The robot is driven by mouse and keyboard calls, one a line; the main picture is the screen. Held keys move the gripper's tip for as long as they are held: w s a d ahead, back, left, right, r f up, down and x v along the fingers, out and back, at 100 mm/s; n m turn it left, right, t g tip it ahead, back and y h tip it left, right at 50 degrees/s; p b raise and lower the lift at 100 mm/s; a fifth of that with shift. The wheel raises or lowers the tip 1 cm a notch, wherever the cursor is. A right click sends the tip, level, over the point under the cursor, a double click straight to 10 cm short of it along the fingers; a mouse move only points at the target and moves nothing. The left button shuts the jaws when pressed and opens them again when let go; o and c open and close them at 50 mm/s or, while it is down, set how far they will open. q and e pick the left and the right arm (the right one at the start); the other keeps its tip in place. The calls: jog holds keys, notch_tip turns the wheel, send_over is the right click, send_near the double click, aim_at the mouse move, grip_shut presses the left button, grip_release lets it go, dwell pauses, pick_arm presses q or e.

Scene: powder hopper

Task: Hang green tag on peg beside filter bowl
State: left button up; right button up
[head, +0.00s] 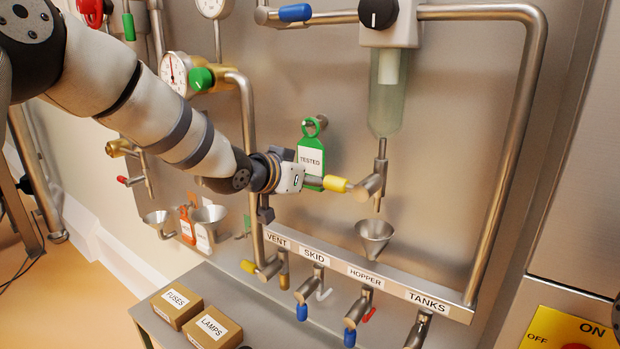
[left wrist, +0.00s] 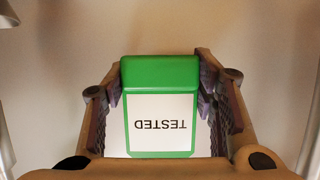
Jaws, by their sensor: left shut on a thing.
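The green tag (head: 312,150), with a white label reading TESTED, hangs upright in front of the panel, left of the clear filter bowl (head: 386,105). My left gripper (head: 301,176) is shut on its lower part. In the left wrist view the tag (left wrist: 160,72) sits between both fingers of the gripper (left wrist: 160,100), its lettering upside down. The tag's green loop is at its top in the head view; a small metal peg (head: 308,124) shows at the loop. I cannot tell whether the loop is around the peg or in front of it. My right gripper is not in view.
A yellow-handled valve (head: 340,184) lies just right of the tag. A vertical steel pipe (head: 247,130) stands to the left. Boxes marked FUSES (head: 176,302) and LAMPS (head: 213,328) stand below.

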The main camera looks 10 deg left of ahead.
pick_arm(q)
jog(key=o, duration=1.2)
jog(key=v, duration=1.2)
jog(key=s+f+n+g+y, duration=0.15)
jog(key=s+f, duration=0.25)
jog(key=f, duration=0.5)
jog(key=s+f+g, duration=0.3)
jog(key=s+f, duration=0.2)
jog(key=f, duration=0.5)
jog(key=s+f+n+g+y, duration=0.15)
jog(key=s+f, duration=0.25)
jog(key=f, duration=0.5)
jog(key=s+a+f+g, duration=0.1)
jog(key=s+f, duration=0.3)
jog(key=s, duration=0.6)
jog(key=s+f+n+g+y, duration=0.1)
jog(key=s+f+g, duration=0.3)
jog(key=s, duration=0.6)
jog(key=s+a+f+g, duration=0.1)
jog(key=s+f+g, duration=0.2)
jog(key=s+f, duration=0.3)
jog(key=shift+s+a+f+y, duration=0.1)
jog(key=shift+s+a+y, duration=0.1)
jog(key=shift+s, duration=0.85)
jog(key=shift+s+a+y, duration=0.1)
jog(key=shift+s+a, duration=0.05)
jog(key=shift+s, duration=0.9)
